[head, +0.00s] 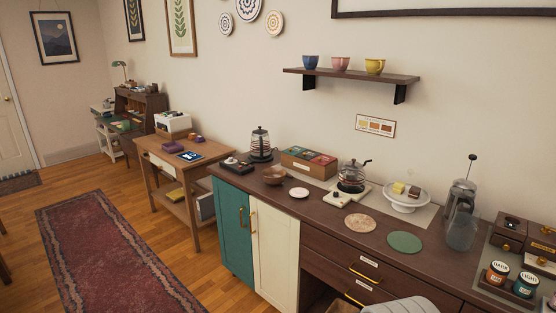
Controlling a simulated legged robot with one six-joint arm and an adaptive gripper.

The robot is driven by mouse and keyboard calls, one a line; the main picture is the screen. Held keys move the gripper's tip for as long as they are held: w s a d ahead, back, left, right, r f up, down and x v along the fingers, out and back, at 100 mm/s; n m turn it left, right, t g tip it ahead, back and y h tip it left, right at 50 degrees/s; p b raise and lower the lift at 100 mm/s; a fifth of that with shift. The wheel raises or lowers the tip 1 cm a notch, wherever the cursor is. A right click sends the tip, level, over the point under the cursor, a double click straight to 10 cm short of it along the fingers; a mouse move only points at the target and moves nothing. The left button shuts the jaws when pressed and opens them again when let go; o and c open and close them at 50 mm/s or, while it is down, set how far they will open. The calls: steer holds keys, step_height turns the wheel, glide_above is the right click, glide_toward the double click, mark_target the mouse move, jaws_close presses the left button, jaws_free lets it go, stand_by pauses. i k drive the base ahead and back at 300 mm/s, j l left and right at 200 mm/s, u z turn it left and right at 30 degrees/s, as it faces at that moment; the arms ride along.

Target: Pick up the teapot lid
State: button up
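A glass teapot (350,179) with a dark handle and reddish contents stands on a pale base on the dark wooden counter, right of the middle. A dark lid with a small knob (352,164) appears to sit on its top. A second glass pot (261,145) with dark fittings stands farther left on the counter, also with a dark top. Which pot the named lid belongs to is not clear from this view. My gripper is not in view.
The counter (325,210) also holds a wooden tea box (309,161), a bowl (274,175), a white saucer (299,193), two round mats (405,242), a cake stand (407,199), a French press (460,198) and jars (525,284). A cup shelf (350,76) hangs above. Floor at left is open.

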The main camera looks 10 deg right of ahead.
mark_target(353, 164)
steer(key=i+u, duration=0.45)
steer(key=i, duration=0.7)
steer(key=i+z, duration=0.35)
steer(key=i+j+z, duration=0.1)
steer(key=z, duration=0.2)
steer(key=i+j+z, duration=0.1)
steer(key=z, duration=0.25)
steer(key=i+j+z, duration=0.1)
steer(key=i+z, duration=0.15)
steer(key=z, duration=0.15)
steer(key=i+j+z, duration=0.15)
steer(key=z, duration=0.25)
steer(key=i+j+z, duration=0.25)
steer(key=z, duration=0.15)
steer(key=i, duration=0.05)
